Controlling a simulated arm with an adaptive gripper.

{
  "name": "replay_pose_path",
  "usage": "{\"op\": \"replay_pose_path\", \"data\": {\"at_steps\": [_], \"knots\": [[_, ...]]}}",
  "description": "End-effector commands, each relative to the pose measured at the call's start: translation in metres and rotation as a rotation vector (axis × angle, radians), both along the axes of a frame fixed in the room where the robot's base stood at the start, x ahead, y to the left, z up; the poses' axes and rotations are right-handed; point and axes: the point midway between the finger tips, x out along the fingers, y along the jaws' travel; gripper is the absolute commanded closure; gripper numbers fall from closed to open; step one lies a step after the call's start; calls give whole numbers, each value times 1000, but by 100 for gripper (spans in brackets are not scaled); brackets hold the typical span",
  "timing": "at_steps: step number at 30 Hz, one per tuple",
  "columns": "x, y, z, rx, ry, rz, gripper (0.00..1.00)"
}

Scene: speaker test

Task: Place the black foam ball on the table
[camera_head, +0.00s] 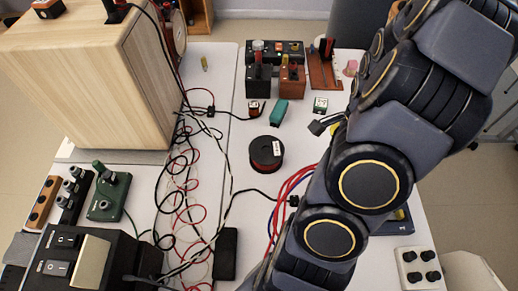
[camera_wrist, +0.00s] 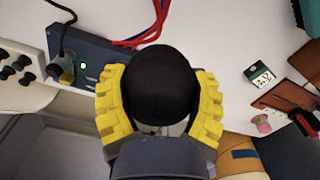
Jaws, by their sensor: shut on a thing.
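The black foam ball (camera_wrist: 160,88) is in the middle of the wrist view, between the yellow ribbed fingers of my gripper (camera_wrist: 161,74). The fingers are shut on it from both sides. The white table (camera_wrist: 225,35) shows behind the ball, and its edge runs close below the ball in that picture. How high the ball is above the table I cannot tell. In the head view the table (camera_head: 222,65) is in sight, but my arm hides the ball and most or all of my gripper.
A black spool (camera_head: 266,154) lies mid-table. A blue box (camera_wrist: 95,60) with cables and a white knob panel (camera_head: 418,267) are near the right edge. A wooden speaker (camera_head: 85,75) stands left beside tangled wires (camera_head: 185,190). Small devices (camera_head: 275,75) stand at the back.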

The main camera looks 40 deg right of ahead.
Motion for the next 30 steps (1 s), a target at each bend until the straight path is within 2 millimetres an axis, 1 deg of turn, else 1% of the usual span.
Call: {"op": "replay_pose_path", "data": {"at_steps": [3,5,8,11,12,14,15,17,18,20,21,23,24,27,30], "knots": [[1,1,0,0,-1,2,57],[5,2,0,0,-1,12,57],[20,11,1,0,-3,55,57],[47,30,1,0,-7,133,57],[60,40,1,1,-7,172,57],[79,59,2,2,-7,236,57],[90,72,2,4,-7,278,57],[106,92,2,6,-7,341,57],[116,106,2,5,-7,382,57],[129,126,2,3,-7,442,58],[136,140,2,0,-7,483,58],[146,161,2,-1,-8,541,58],[150,175,2,0,-7,578,58],[158,206,1,-3,-1,661,58],[162,230,1,-8,0,725,58]]}}
